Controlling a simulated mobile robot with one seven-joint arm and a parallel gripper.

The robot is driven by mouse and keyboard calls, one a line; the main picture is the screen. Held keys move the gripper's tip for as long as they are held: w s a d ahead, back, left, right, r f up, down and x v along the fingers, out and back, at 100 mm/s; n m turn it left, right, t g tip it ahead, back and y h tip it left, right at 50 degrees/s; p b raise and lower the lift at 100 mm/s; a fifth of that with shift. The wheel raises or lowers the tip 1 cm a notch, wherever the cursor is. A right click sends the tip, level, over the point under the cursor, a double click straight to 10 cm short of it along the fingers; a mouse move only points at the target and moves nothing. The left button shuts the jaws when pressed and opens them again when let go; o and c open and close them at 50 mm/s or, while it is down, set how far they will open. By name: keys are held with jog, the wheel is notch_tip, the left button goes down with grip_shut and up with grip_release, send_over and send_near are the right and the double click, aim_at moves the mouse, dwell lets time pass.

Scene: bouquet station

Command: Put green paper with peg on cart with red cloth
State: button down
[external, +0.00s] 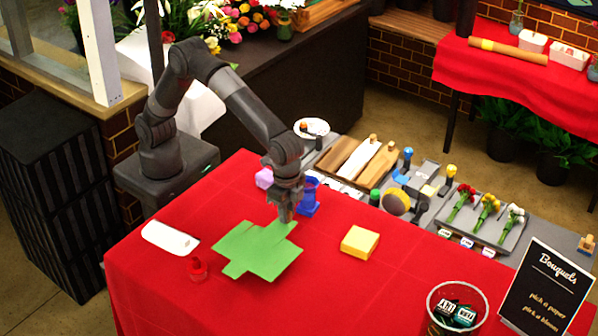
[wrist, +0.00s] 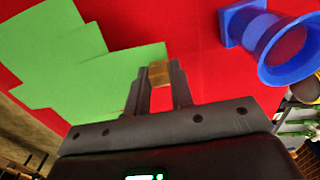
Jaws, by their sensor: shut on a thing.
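The green paper (external: 258,252) is a flat, stepped-edge sheet over the red cloth (external: 330,285) of the front surface; whether it rests on the cloth or hovers slightly above is unclear. It also shows at left in the wrist view (wrist: 95,80). A small wooden peg (wrist: 159,73) sits at the paper's edge, between my fingertips. My gripper (external: 286,217) points down at the paper's far corner and is shut on the peg; in the external view the fingers hide the peg. A second red-clothed surface (external: 540,90) stands at the upper right.
A blue vase-like object (external: 308,196) stands close beside my gripper. Red cloth is clear in front.

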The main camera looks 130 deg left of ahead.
aim_at(292, 221)
jog(key=shift+w+a+f, duration=0.4)
jog(key=shift+a, duration=0.1)
jog(key=shift+f, duration=2.1)
jog(key=c, duration=1.3)
grip_release()
jog(key=shift+o, duration=0.2)
